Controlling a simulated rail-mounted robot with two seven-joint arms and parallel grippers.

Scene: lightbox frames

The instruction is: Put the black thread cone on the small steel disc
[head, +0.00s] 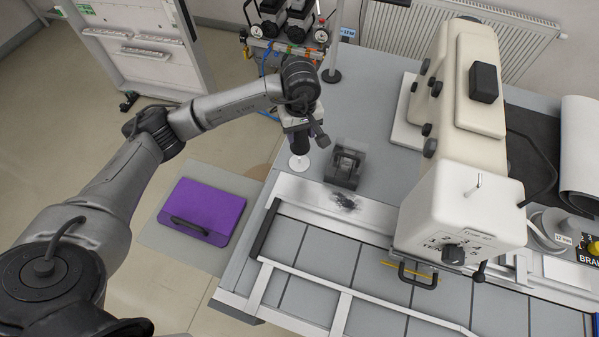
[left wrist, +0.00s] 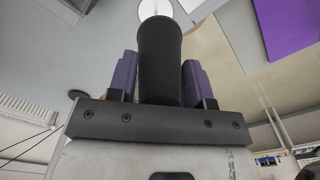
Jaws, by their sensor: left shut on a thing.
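The black thread cone (head: 300,144) is held in my left gripper (head: 300,131), pointing down near the left edge of the grey bench. In the left wrist view the cone (left wrist: 160,62) sits between the two purple-faced fingers, which are shut on it. The small steel disc (head: 299,163) looks pale and round, and lies on the bench just below the cone's lower end. In the left wrist view the disc (left wrist: 154,8) shows past the cone's far end, partly hidden by it. I cannot tell whether the cone touches the disc. My right gripper is not in view.
A small dark block-like fixture (head: 346,163) stands right of the disc. A large cream machine (head: 465,130) fills the bench's right side. A white rail (head: 350,291) runs along the front. A purple case (head: 202,211) lies on the floor at left.

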